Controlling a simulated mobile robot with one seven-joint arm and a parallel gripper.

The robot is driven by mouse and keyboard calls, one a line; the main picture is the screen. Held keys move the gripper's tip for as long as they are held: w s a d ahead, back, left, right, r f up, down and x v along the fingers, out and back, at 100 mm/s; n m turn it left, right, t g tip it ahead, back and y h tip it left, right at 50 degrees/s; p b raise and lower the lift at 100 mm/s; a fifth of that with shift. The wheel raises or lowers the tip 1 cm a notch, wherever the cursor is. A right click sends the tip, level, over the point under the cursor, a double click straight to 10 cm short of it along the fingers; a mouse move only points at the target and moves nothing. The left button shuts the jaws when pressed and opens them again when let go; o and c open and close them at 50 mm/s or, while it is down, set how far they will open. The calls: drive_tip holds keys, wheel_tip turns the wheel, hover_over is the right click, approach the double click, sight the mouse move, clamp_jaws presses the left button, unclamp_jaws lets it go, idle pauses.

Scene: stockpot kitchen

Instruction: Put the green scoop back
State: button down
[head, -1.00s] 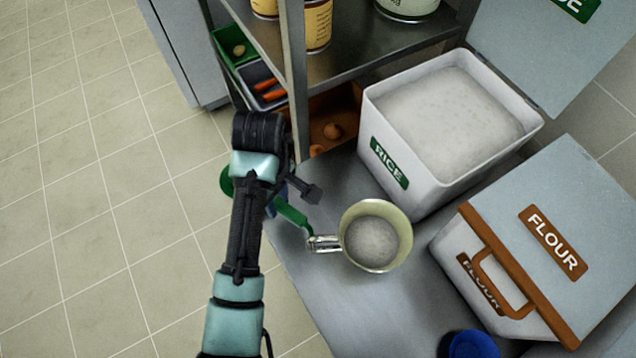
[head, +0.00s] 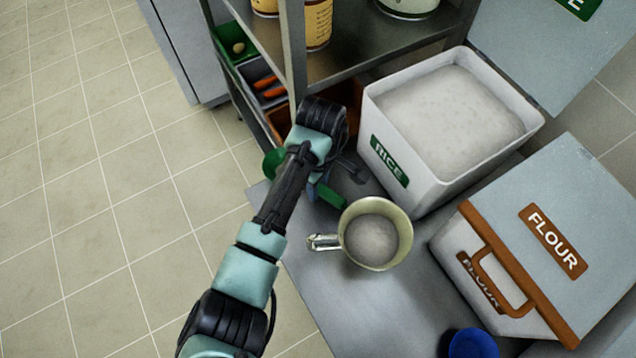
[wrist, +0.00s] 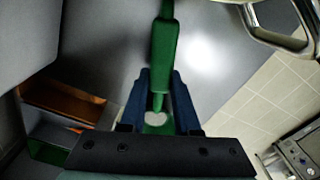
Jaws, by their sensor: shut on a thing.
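My gripper (head: 316,184) is shut on the green scoop, above the near left corner of the steel counter. In the head view the scoop's green handle (head: 331,196) sticks out toward the metal pot, and its round green end (head: 272,163) shows left of my wrist. In the wrist view the green handle (wrist: 163,55) runs up between my blue fingers (wrist: 160,88). The middle of the scoop is hidden by my arm. The white rice bin (head: 392,172) stands open to the right, full of rice, with its lid (head: 560,50) raised.
A metal pot (head: 398,240) with white grainy contents stands on the counter (head: 340,290), close to the handle. A closed flour bin (head: 545,215) is at right, and a blue object (head: 472,343) is in front. A shelf post (head: 297,60) and vegetable trays (head: 262,82) are behind my wrist.

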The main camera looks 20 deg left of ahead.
sight(319, 186)
drive_tip(key=shift+f, duration=0.2)
drive_tip(key=c, duration=0.6)
unclamp_jaws()
drive_tip(key=shift+c, duration=0.2)
wheel_tip(319, 186, up, 12)
drive_tip(key=p, duration=0.1)
drive_tip(key=shift+r+p, duration=0.25)
drive_tip(key=shift+p, duration=0.1)
drive_tip(key=shift+d, duration=0.1)
